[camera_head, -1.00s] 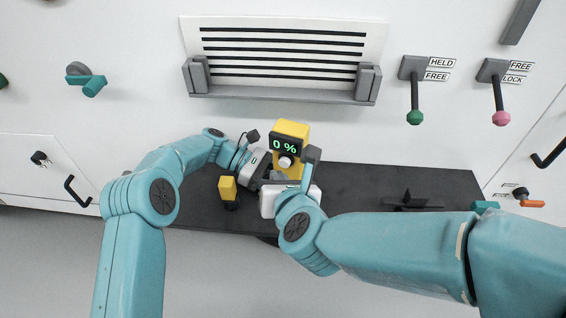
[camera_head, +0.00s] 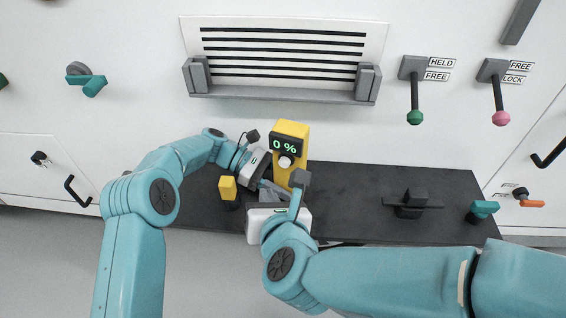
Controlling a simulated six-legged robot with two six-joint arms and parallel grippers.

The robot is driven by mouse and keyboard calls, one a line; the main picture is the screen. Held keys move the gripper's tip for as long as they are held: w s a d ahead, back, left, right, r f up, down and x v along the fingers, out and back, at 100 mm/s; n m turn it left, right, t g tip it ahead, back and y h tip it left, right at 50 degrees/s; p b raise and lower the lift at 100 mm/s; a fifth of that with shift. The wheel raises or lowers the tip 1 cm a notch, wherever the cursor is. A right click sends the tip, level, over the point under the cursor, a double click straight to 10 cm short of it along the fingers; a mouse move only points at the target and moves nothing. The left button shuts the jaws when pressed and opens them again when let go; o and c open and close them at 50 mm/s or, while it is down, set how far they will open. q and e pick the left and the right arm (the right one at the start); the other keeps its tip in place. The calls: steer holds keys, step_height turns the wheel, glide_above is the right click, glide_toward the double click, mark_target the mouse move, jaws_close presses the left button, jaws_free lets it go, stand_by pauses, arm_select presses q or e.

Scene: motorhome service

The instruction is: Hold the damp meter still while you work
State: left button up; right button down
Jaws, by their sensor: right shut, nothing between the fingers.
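The damp meter (camera_head: 293,130) is a yellow upright block with a dark display reading "0 %" and a pale round knob below it. It stands at the back of the dark shelf, against the white wall. My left gripper (camera_head: 265,174) is at the meter's lower left side; its fingers are largely hidden, so I cannot tell whether they grip it. My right gripper (camera_head: 272,192) is shut and empty, just in front of the meter's base. My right wrist hides part of the shelf below it.
A small yellow-topped piece (camera_head: 227,187) stands left of the grippers. On the shelf's right are a black handled fitting (camera_head: 411,203) and a teal knob (camera_head: 483,210). A vent with a grey ledge (camera_head: 285,95) is above. Levers with green (camera_head: 414,117) and pink (camera_head: 501,118) ends hang at right.

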arm_select(q)
steer(key=o, duration=0.9)
